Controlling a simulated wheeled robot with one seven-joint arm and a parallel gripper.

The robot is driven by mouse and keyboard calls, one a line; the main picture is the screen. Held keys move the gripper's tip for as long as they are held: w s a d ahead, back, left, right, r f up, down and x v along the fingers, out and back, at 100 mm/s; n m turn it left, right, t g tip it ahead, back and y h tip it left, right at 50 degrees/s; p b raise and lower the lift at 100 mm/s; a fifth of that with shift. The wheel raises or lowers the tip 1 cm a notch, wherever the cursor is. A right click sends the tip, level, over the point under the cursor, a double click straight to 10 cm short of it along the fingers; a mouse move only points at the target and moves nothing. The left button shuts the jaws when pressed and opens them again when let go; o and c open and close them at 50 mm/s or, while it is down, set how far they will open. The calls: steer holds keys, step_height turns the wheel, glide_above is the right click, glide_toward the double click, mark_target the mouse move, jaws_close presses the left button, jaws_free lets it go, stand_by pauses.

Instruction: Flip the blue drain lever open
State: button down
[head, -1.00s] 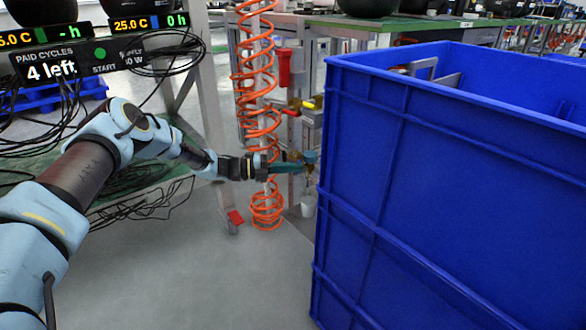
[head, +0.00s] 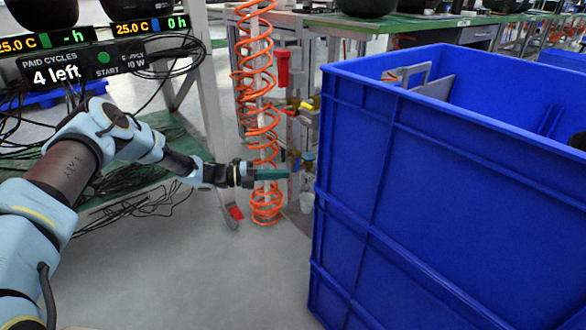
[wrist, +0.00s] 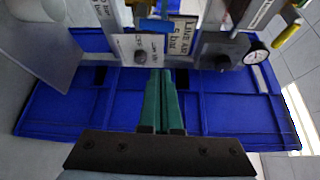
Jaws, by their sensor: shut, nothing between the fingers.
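A small blue part (head: 308,156), which looks like the drain lever, shows on the fittings behind the orange coil, close to the blue crate's left edge. It is too small to tell whether it is flipped open. My gripper (head: 288,174) is shut and empty, its green fingers pointing right, just left of and slightly below the blue part, with a small gap seeming to show. In the wrist view the shut fingers (wrist: 164,75) point up toward the fittings and a "LINE AIR 6 bar" label (wrist: 182,38). A little blue (wrist: 174,29) shows beside that label; I cannot tell if it is the lever.
A large blue crate (head: 420,190) fills the right side, close to my fingers. An orange coiled hose (head: 258,110) hangs by my gripper. A red cylinder (head: 283,68) and a yellow handle (head: 309,104) sit higher. A pressure gauge (wrist: 256,57) shows. Floor in front is clear.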

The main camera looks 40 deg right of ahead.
steer(key=v, duration=0.4)
steer(key=shift+w+a+r, duration=0.1)
steer(key=shift+w+a, duration=0.15)
steer(key=shift+a, duration=0.1)
steer(key=a+r+m+t+y, duration=0.2)
steer(key=a+r+m+y, duration=0.15)
steer(key=a+m, duration=0.4)
steer(key=a+r+m+t+y, duration=0.2)
steer(key=a+r+m+y, duration=0.15)
steer(key=a, duration=0.75)
steer(key=a+r+m+t+y, duration=0.2)
steer(key=a+r+m+y, duration=0.15)
steer(key=a+m, duration=0.45)
steer(key=s+a+r+m+t+y, duration=0.1)
steer(key=s+a+r+m+t, duration=0.15)
steer(key=a, duration=0.45)
steer(key=s+a+r+m+t+y, duration=0.1)
steer(key=s+a+r+m+y, duration=0.2)
steer(key=a, duration=0.5)
steer(key=s+a+r+m+t, duration=0.2)
steer(key=a+r+m, duration=0.1)
steer(key=a+m, duration=0.3)
step_height(320, 180, up, 33)
steer(key=a+p, duration=0.2)
steer(key=p, duration=3.1)
steer(key=shift+f+n, duration=0.15)
steer(key=shift+n, duration=0.3)
